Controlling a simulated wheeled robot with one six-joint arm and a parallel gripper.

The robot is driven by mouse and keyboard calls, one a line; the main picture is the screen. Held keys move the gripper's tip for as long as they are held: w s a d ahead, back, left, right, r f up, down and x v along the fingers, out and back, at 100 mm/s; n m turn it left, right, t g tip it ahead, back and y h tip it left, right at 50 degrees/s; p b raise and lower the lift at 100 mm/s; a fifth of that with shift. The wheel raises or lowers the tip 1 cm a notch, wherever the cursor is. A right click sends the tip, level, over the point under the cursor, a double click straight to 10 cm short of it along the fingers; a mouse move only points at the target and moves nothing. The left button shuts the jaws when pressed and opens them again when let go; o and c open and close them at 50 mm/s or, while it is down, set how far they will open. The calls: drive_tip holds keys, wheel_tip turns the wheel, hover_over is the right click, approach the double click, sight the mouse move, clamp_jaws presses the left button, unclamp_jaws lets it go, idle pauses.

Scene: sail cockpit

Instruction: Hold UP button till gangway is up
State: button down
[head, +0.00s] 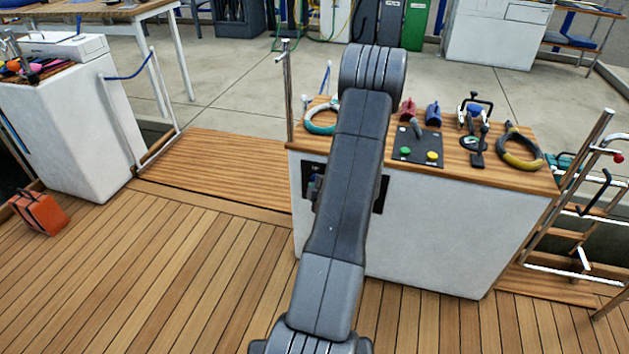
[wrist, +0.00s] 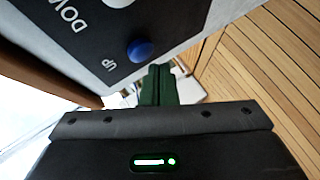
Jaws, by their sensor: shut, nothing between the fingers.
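In the wrist view, a dark panel (wrist: 85,45) carries the white words DOWN and UP, and a blue button (wrist: 140,50) sits beside UP. My gripper (wrist: 158,70) is shut and empty, its dark green fingertips just beside the blue button in the picture. I cannot tell whether they touch it. In the head view, the panel (head: 311,168) is on the front of the white console (head: 450,230), mostly hidden behind my arm, which also hides my gripper. A planked wooden gangway (head: 215,165) lies flat to the left of the console.
A white cabinet (head: 75,140) and an orange bag (head: 40,212) stand at left. A ladder (head: 575,230) is at right. The deck (head: 150,270) at front left is clear.

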drive_tip(key=shift+w, duration=0.15)
drive_tip(key=shift+w+d, duration=0.1)
drive_tip(key=shift+w, duration=0.15)
drive_tip(key=shift+w+d+p, duration=0.2)
drive_tip(key=shift+w+p, duration=0.3)
idle(2.1)
drive_tip(key=shift+s, duration=0.1)
idle(4.5)
drive_tip(key=shift+s+a, duration=0.3)
drive_tip(key=shift+s, duration=0.5)
